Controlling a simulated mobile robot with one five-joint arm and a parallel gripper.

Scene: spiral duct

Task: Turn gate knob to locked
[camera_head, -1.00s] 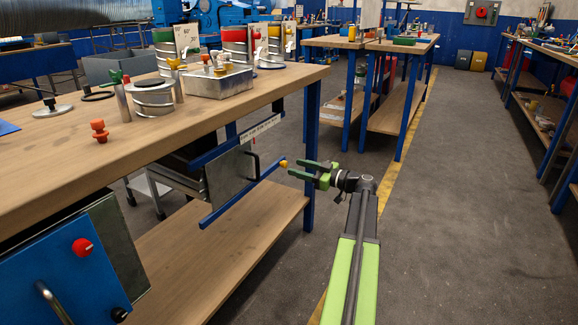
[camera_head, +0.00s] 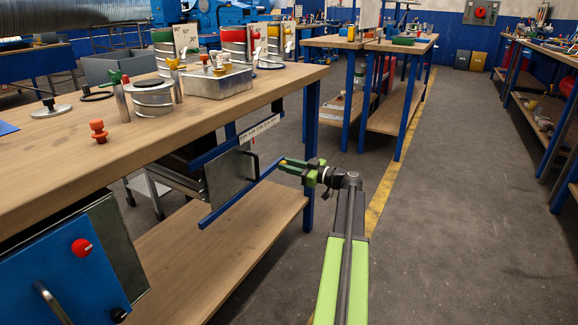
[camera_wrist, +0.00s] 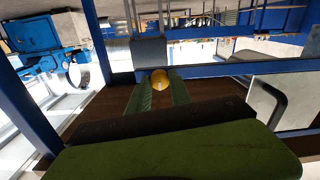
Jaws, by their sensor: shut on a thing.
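A dark grey block (camera_wrist: 149,52) stands just behind the knob. I cannot read the knob's turn position.
A metal plate with a black handle (camera_head: 231,178) hangs beside the bar. The workbench (camera_head: 215,115) carries tins, a metal box and an orange knob (camera_head: 99,131). A blue panel with a red knob (camera_head: 82,247) is at the lower left. The floor (camera_head: 450,200) on the right is clear.

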